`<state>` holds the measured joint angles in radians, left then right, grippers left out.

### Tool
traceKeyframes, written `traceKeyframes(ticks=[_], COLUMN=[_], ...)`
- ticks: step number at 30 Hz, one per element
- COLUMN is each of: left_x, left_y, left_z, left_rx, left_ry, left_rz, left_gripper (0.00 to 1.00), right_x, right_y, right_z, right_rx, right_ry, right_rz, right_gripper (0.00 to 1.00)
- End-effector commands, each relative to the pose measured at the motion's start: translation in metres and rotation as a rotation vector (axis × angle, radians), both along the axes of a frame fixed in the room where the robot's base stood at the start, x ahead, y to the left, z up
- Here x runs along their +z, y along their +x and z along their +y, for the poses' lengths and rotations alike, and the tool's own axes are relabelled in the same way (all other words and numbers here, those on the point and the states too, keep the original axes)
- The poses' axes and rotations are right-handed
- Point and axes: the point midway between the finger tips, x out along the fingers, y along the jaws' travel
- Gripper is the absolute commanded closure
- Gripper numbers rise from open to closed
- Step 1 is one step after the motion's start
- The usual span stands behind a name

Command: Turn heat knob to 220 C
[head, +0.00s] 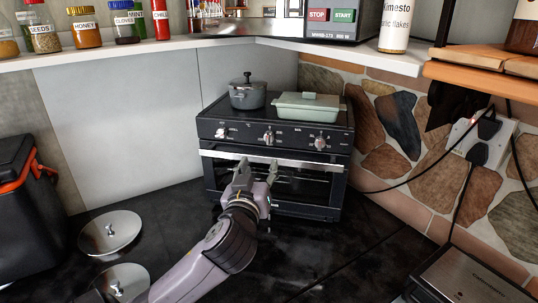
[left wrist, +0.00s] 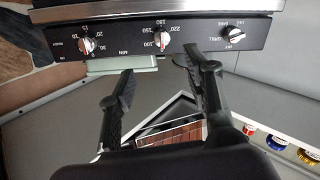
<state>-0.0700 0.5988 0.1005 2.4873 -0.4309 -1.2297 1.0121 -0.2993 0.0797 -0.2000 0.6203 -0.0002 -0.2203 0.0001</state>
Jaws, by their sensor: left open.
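The black toaster oven (head: 275,190) stands at the back with three pale knobs along its front panel. The heat knob (head: 268,138) is the middle one; in the left wrist view, which is upside down, the heat knob (left wrist: 163,37) sits among markings such as 100, 150, 180 and 220. Its grip stands roughly upright; I cannot tell its exact setting. My left gripper (head: 257,168) is open and empty, just below and in front of the heat knob, apart from it. In the wrist view its fingers (left wrist: 156,68) spread on either side of the knob's line. My right gripper is not in view.
A grey pot (head: 248,95) and a green lidded dish (head: 307,107) stand on the oven. The oven's door handle (head: 310,165) runs below the knobs. Two metal lids (head: 110,232) lie at left. A cable crosses at right, near a stone wall.

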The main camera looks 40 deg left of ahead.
Motion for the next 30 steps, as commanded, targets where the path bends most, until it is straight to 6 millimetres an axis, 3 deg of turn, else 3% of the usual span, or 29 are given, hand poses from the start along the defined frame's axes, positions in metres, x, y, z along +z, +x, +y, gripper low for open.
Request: traceKeyframes(ticks=[1, 7, 9, 21, 30], left_x=[-0.006, -0.004, 0.004, 0.003, 0.001], left_y=[0.005, 0.019, 0.033, 0.099, 0.115], left_z=[0.003, 0.014, 0.023, 0.065, 0.076], left_rx=[-0.001, 0.002, 0.005, 0.004, 0.001], left_ry=[0.004, 0.004, 0.005, 0.001, 0.002], left_rz=[-0.006, -0.005, 0.005, 0.003, 0.001], left_gripper=[0.54, 0.54, 0.54, 0.54, 0.54], right_x=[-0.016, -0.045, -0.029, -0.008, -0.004], right_y=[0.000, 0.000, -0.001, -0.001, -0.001], right_z=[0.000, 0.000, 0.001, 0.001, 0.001], right_rx=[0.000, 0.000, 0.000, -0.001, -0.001], right_ry=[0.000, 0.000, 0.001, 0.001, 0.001], right_rz=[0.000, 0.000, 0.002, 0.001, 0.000], right_gripper=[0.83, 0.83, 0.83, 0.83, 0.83])
